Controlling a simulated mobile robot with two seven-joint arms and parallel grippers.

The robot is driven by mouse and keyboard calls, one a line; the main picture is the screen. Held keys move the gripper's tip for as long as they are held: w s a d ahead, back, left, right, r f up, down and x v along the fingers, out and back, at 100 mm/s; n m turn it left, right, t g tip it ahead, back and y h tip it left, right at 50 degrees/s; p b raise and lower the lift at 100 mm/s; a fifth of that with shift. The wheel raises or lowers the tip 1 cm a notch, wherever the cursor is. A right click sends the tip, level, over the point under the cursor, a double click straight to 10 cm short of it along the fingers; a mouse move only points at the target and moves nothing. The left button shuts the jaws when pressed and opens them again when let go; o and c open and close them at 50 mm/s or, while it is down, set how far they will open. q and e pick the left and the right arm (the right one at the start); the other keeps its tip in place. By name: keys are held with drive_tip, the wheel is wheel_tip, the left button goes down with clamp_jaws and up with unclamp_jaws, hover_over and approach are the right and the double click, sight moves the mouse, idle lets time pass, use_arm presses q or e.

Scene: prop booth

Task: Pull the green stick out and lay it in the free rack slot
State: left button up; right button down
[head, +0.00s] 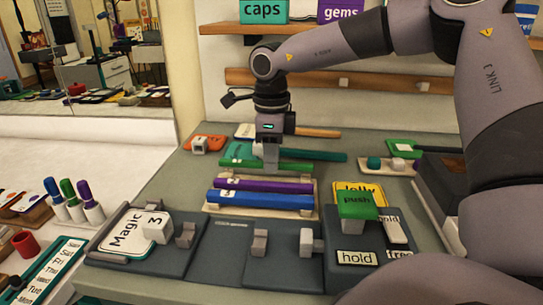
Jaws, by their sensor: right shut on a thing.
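The green stick (294,167) lies level, left to right, at the far side of the pale rack (262,212). My right gripper (269,165) points down and is shut on the middle of the green stick. A purple stick (265,185) and a blue stick (262,200) lie side by side in the rack, in front of the green one. I cannot tell whether the green stick touches the rack, and the free slot is not clear. My left gripper is not in view.
A dark teal stick (325,156) lies just behind the green one, and an orange stick (318,133) farther back. A grey panel (215,255) with levers and a green push block (357,205) stands in front. A wooden rail (390,83) runs along the wall.

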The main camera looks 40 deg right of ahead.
drive_tip(key=shift+f+b, duration=1)
drive_tip(key=shift+f, duration=0.15)
idle(2.0)
drive_tip(key=c, duration=1)
unclamp_jaws()
drive_tip(key=shift+c, duration=0.2)
drive_tip(key=c, duration=0.3)
drive_tip(key=shift+r+p, duration=2.85)
drive_tip(key=shift+r, duration=1.2)
